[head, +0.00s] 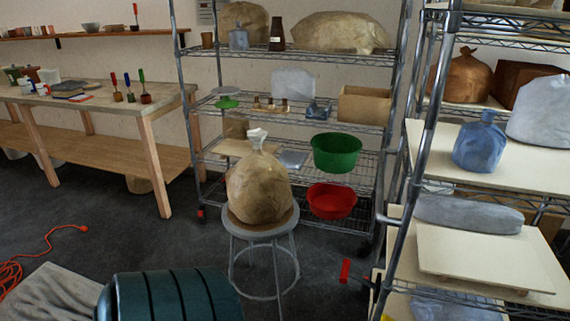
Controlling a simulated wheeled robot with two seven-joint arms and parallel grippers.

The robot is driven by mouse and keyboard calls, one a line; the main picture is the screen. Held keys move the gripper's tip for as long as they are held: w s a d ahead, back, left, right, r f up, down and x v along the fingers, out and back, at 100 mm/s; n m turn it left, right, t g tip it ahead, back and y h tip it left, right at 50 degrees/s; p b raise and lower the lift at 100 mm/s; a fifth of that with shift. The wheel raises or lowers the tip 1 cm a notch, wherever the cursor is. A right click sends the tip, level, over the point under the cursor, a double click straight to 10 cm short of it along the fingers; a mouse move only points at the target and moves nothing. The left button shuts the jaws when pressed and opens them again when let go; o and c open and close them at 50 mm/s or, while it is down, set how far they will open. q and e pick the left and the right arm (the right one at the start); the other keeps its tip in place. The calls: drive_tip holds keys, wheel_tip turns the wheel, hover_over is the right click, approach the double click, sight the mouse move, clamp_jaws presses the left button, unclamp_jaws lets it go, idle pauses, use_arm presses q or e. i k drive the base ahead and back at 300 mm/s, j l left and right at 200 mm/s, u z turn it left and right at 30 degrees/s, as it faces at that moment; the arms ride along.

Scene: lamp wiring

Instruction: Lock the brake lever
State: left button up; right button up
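A red lever-like tab (345,270) sticks out to the left near the foot of the near right wire rack (421,140). A dark stem seems to join it to a small red piece (367,283) at the post. I cannot tell whether this lever is locked. The back wire rack (183,100) has a caster with a small red part (201,213) at its lower left foot. It is too small to tell its position. Neither of my grippers is in view.
A stool (257,230) bearing a wrapped clay bag (258,190) stands left of the red tab. A dark teal drum (175,297) is in the foreground. An orange cord (40,250) lies on the left floor. Dark floor (130,235) is clear between table and stool.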

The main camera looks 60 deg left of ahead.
sight(346, 272)
drive_tip(key=j+u, duration=0.1)
drive_tip(key=u, duration=1.35)
